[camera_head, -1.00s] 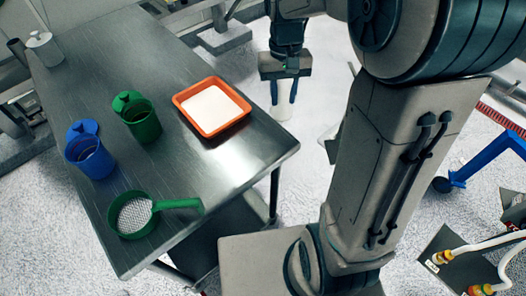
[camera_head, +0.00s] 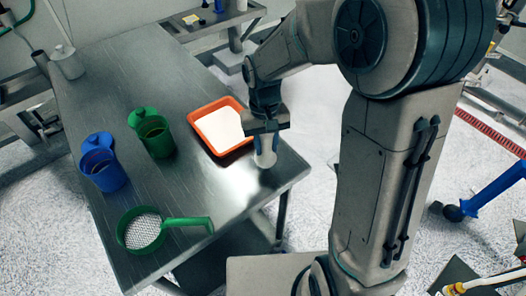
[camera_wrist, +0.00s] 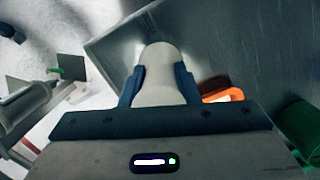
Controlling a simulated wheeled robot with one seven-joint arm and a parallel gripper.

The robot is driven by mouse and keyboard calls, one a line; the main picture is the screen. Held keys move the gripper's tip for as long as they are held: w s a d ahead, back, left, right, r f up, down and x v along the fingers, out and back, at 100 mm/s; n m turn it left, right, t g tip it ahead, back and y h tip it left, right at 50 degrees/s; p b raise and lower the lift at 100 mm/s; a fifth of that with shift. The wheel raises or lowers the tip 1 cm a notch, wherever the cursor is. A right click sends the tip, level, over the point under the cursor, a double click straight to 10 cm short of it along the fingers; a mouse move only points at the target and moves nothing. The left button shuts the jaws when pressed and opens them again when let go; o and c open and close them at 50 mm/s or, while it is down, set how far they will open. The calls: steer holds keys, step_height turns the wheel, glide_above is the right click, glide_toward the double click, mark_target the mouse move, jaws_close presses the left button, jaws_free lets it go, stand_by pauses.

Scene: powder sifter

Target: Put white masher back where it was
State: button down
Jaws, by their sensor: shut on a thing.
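The white masher (camera_head: 266,152) is held in my gripper (camera_head: 265,138), which is shut on it. In the head view it hangs just right of the orange tray, over or near the table's right edge; I cannot tell whether it touches the table. In the wrist view the masher (camera_wrist: 160,75) stands between the two blue fingers (camera_wrist: 158,88), with its rounded end showing. The metal table (camera_head: 185,205) lies under and left of it.
The orange tray (camera_head: 203,140) of white powder is close beside my gripper. The table's front right is clear.

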mark_target(265, 154)
steer(key=shift+a+f+p, duration=0.1)
steer(key=shift+f+p, duration=0.2)
steer(key=shift+f, duration=1.7)
steer(key=shift+f, duration=0.1)
steer(key=c, duration=1.1)
jaws_free()
steer(key=shift+f, duration=0.1)
steer(key=r, duration=0.4)
steer(key=w+r, duration=0.1)
steer(key=r, duration=0.7)
steer(key=shift+w+r+b, duration=0.25)
steer(key=shift+b, duration=0.1)
steer(key=s+d+r+m+t, duration=0.2)
steer(key=s+d+t, duration=0.3)
steer(key=s+d, duration=0.6)
steer(key=shift+s+d+r, duration=0.15)
steer(key=shift+s+r, duration=0.35)
steer(key=shift+s, duration=1.1)
